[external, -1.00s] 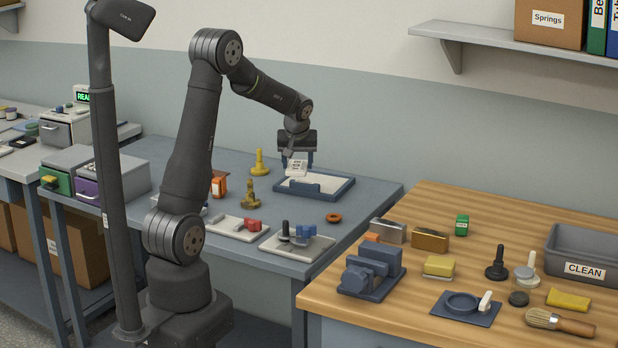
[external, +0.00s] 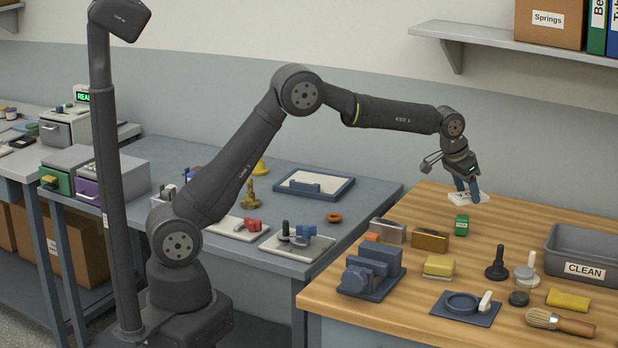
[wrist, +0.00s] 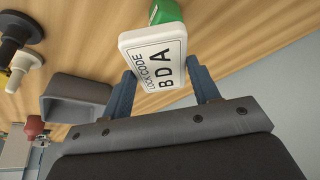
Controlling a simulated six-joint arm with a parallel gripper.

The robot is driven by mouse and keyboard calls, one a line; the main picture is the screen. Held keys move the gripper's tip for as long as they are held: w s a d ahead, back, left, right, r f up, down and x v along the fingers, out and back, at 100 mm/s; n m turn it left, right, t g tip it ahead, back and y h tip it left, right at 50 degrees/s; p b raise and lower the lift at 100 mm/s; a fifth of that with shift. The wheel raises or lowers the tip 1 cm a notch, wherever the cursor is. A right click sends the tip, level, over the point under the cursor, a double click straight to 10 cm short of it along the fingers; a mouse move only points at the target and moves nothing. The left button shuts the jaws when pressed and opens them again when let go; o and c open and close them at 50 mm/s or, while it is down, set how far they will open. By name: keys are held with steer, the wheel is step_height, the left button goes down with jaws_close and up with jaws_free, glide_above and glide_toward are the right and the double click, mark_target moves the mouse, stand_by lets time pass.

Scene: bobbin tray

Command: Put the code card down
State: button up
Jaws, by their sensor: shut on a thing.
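The code card (external: 467,198) is a small white block. In the external view the card is tilted and over the back part of the wooden bench (external: 395,213). I cannot tell how far it is above the bench top.
A green block (external: 462,225) stands just in front of the card. Metal and brass blocks (external: 430,239) are to the front left. A black-handled tool (external: 497,264) and a grey bin (external: 590,262) labelled CLEAN are to the right. Bare wood lies between the card and the bin.

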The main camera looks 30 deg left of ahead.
steer(key=s+d+m+g+h, duration=0.1)
steer(key=s+d+m, duration=0.1)
steer(key=s+d, duration=0.5)
steer(key=s+d+m, duration=0.3)
steer(key=s+d, duration=0.2)
steer(key=d, duration=0.4)
glide_above(516, 248)
steer(key=a, duration=0.2)
steer(key=f, duration=0.4)
steer(key=s+f, duration=0.1)
steer(key=f, duration=0.1)
steer(key=shift+d+f, duration=0.2)
steer(key=shift+d, duration=0.05)
steer(key=shift+w+f, duration=0.1)
steer(key=shift+f, duration=1.9)
steer(key=o, duration=0.6)
steer(key=shift+f, duration=0.2)
steer(key=o, duration=0.5)
steer(key=shift+c, duration=0.2)
steer(key=shift+r, duration=0.1)
